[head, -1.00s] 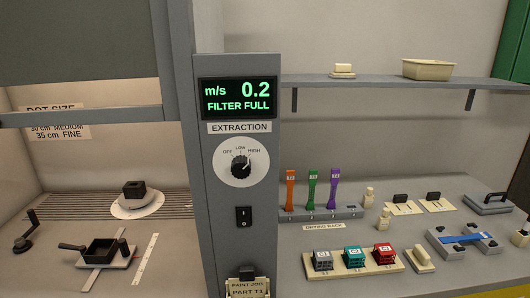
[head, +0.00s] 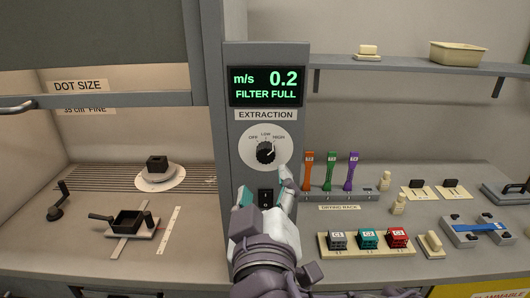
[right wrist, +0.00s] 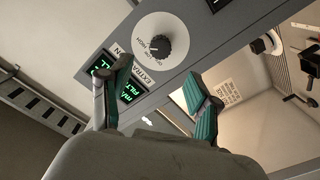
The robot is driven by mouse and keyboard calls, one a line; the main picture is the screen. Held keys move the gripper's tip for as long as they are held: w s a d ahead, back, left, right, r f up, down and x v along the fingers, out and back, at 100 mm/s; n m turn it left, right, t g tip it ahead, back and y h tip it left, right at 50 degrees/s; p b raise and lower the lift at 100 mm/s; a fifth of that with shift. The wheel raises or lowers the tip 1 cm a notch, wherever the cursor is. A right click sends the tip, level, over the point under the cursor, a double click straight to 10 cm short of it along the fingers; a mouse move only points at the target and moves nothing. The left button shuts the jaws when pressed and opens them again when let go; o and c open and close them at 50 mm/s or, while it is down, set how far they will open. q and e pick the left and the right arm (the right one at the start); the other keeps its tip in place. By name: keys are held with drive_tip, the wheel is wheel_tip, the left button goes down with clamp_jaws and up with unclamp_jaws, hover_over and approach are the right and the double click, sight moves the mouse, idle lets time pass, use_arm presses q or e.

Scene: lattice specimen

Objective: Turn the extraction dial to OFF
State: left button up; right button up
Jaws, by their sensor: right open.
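The extraction dial (head: 266,152) is a black knob on a round white plate marked OFF, LOW and HIGH, on the grey column. Its pointer mark appears turned up and right, toward HIGH. My right gripper (head: 264,188) is in front of the column, below the dial, with its teal-tipped fingers spread and empty. In the right wrist view the dial (right wrist: 160,47) lies beyond the gap between the open fingers (right wrist: 157,78), apart from them. My left gripper is not in view.
A display (head: 266,87) above the dial reads 0.2 m/s and FILTER FULL. A black rocker switch (head: 266,196) sits below the dial, close behind my fingers. A drying rack (head: 345,195) stands on the right bench. A hood with a raised sash is at left.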

sight(265, 157)
drive_tip(key=w+p, duration=0.3)
drive_tip(key=w, duration=0.6)
drive_tip(key=shift+w+r, duration=0.1)
drive_tip(key=shift+w, duration=0.35)
drive_tip(key=shift+c, duration=0.2)
drive_tip(key=c, duration=1.1)
